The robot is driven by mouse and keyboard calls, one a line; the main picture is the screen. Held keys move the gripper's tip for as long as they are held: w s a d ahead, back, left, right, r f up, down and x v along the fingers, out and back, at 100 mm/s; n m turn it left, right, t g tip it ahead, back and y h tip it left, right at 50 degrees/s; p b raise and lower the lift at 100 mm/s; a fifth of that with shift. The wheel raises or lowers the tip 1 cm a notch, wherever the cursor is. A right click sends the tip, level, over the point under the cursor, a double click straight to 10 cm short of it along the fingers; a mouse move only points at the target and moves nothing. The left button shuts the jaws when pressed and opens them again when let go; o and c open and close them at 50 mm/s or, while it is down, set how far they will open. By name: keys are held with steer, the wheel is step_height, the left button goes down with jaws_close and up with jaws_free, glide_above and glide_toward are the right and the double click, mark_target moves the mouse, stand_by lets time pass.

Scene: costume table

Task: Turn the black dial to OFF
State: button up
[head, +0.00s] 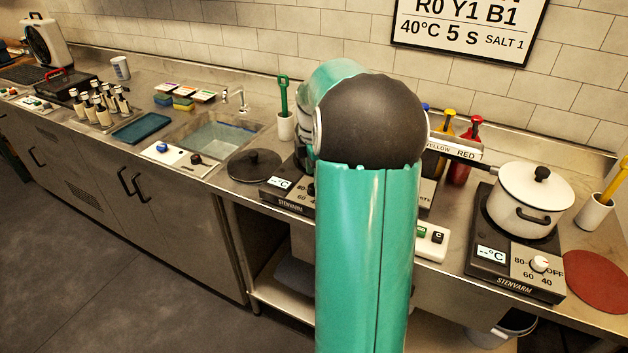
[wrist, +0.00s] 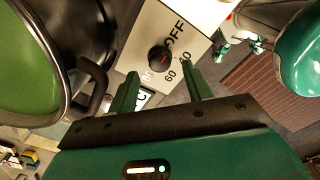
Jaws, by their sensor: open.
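In the wrist view the black dial (wrist: 159,59) sits on a pale hotplate front panel, with OFF, 40 and 60 printed around it. It has a small red mark, but I cannot tell exactly where it points. My gripper (wrist: 163,78) is open, with its green fingers on either side of the dial's lower edge, apart from it and empty. In the head view the left hotplate (head: 284,191) shows only its display and part of its front.
A dark pot with a green inside (wrist: 28,62) and black handle (wrist: 92,85) stands close left of my gripper in the wrist view. In the head view a white pot (head: 522,200) stands on the right hotplate (head: 515,265), which has a white dial (head: 539,264).

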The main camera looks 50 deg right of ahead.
mark_target(312, 187)
step_height(312, 187, up, 10)
steer(key=shift+r, duration=0.25)
stand_by(0.5)
steer(key=s+a+r+m+t+h, duration=0.1)
steer(key=a+r+m, duration=0.15)
steer(key=a, duration=0.75)
steer(key=s+a+r+m+t, duration=0.1)
steer(key=a+m, duration=0.2)
steer(key=a, duration=0.8)
steer(key=s+a+f+m+t, duration=0.1)
steer(key=s+a+f+m, duration=0.1)
steer(key=s+a, duration=0.3)
steer(key=s+a+f+m+t+y, duration=0.1)
steer(key=s+a+f+m+t, duration=0.1)
steer(key=s+a+m, duration=0.3)
steer(key=s+a+f, duration=0.1)
steer(key=a, duration=0.3)
steer(key=shift+a+t, duration=0.3)
steer(key=shift+a, duration=0.1)
